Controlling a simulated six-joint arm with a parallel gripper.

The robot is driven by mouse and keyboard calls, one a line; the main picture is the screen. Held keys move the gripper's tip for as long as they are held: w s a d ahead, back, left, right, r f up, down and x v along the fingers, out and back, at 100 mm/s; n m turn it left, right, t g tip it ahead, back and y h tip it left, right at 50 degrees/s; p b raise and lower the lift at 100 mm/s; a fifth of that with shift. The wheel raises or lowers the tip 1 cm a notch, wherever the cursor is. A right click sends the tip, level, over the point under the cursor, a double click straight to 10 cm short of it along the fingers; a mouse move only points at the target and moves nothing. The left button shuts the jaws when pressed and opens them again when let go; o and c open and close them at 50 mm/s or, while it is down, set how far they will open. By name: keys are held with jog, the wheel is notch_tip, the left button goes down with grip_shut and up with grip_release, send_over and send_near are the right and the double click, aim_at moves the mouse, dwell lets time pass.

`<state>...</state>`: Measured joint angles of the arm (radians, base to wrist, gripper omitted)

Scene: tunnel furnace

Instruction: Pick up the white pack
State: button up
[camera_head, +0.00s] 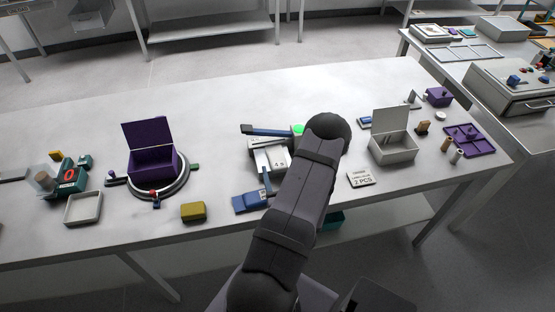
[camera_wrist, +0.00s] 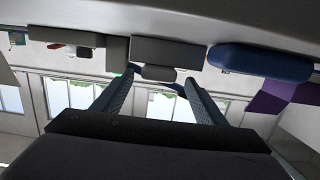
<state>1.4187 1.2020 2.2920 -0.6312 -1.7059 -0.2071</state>
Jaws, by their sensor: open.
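No item is clearly a white pack. In the head view a white fixture (camera_head: 270,158) with blue bars sits mid-table, partly behind my arm. A white box (camera_head: 394,150) with its lid up stands right of my arm. My gripper is hidden behind the arm in the head view. In the wrist view my gripper (camera_wrist: 159,79) is open, with two dark fingers apart. A small grey block (camera_wrist: 158,74) shows between the fingertips, beside a larger grey block (camera_wrist: 170,51). I cannot tell whether the fingers touch it; nothing is visibly held.
A blue block (camera_head: 250,203) lies near the front edge and a yellow block (camera_head: 193,211) left of it. A purple open box (camera_head: 152,166) stands on a round base at left. A labelled plate (camera_head: 361,178) and purple tray (camera_head: 468,139) are right.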

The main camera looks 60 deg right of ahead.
aim_at(279, 162)
jog(key=shift+p+x, duration=1)
jog(key=shift+x, duration=1.2)
jog(key=shift+s+d, duration=0.1)
jog(key=shift+s, duration=0.05)
jog(key=c, duration=1.3)
jog(key=shift+r, duration=0.1)
jog(key=shift+r+b, duration=1.15)
jog(key=shift+r, duration=3.8)
jog(key=shift+f, duration=0.1)
